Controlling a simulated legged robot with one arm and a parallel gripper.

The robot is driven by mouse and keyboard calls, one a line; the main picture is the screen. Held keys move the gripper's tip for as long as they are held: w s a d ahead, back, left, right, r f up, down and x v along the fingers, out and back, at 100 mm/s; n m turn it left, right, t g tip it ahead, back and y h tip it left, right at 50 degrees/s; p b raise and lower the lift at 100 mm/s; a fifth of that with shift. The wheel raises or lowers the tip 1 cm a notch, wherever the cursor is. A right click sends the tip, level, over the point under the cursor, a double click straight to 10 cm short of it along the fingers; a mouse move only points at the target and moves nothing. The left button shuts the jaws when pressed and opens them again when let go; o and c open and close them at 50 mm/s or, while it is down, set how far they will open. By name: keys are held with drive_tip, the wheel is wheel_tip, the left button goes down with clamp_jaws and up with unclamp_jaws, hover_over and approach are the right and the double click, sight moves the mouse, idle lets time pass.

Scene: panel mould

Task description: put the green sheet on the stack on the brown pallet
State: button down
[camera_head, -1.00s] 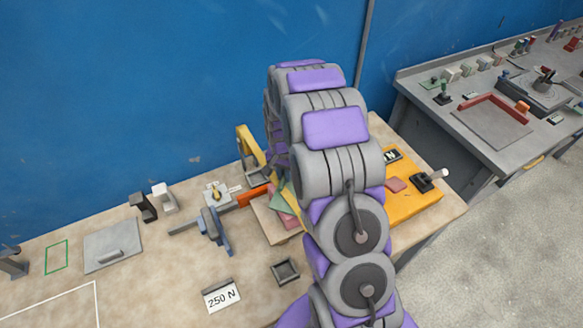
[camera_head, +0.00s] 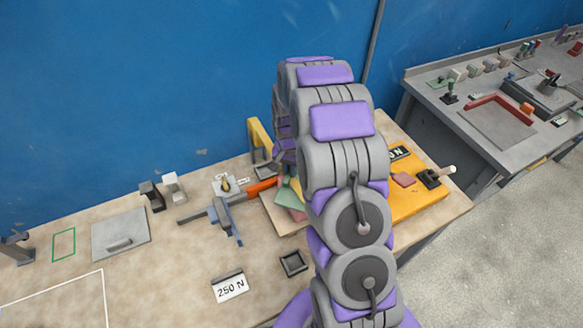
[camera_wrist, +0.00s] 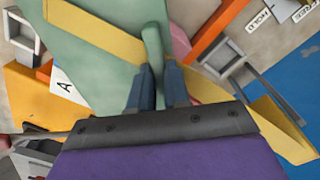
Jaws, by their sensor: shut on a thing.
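In the wrist view the green sheet (camera_wrist: 105,78) fills the upper left and centre. My gripper (camera_wrist: 162,82) is shut on a raised green grip on it, between two blue-grey fingers. A pink sheet (camera_wrist: 181,40) shows just right of the grip. In the head view part of the green sheet (camera_head: 287,192) shows left of my arm, near a pink sheet (camera_head: 297,214) over the brown pallet (camera_head: 281,224). I cannot tell whether the green sheet touches the stack.
A yellow bar (camera_wrist: 95,30) crosses the wrist view close to the sheet. An orange bar (camera_head: 262,187) lies beside the pallet. A yellow board (camera_head: 415,205) is at right, a dark square tray (camera_head: 293,263) in front.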

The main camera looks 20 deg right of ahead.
drive_tip(key=shift+d+f, duration=0.1)
drive_tip(key=shift+d, duration=0.15)
drive_tip(key=c, duration=1)
unclamp_jaws()
drive_tip(key=d, duration=0.3)
drive_tip(key=shift+d+f, duration=0.15)
drive_tip(key=shift+c, duration=0.2)
drive_tip(key=shift+a, duration=1.15)
drive_tip(key=shift+a+r, duration=0.35)
drive_tip(key=shift+d+r+p, duration=0.75)
drive_tip(key=shift+d+r, duration=0.4)
drive_tip(key=shift+r, duration=7.3)
drive_tip(key=s+a+r+n+b, duration=0.1)
drive_tip(key=s+a+r+n, duration=0.2)
drive_tip(key=s, duration=0.4)
drive_tip(key=s+a+r, duration=0.2)
drive_tip(key=s+a, duration=0.3)
drive_tip(key=s, duration=0.1)
drive_tip(key=s+a+n, duration=0.1)
drive_tip(key=s+n, duration=0.1)
drive_tip(key=s, duration=0.6)
drive_tip(key=s+a+n+g+b, duration=0.1)
drive_tip(key=s, duration=0.7)
drive_tip(key=s+a+n+b, duration=0.1)
drive_tip(key=s+n, duration=0.1)
drive_tip(key=s, duration=0.5)
drive_tip(key=shift+s+a+f+n+g, duration=0.1)
drive_tip(key=shift+s+f+n+g, duration=0.05)
drive_tip(key=shift+s+n+g, duration=0.2)
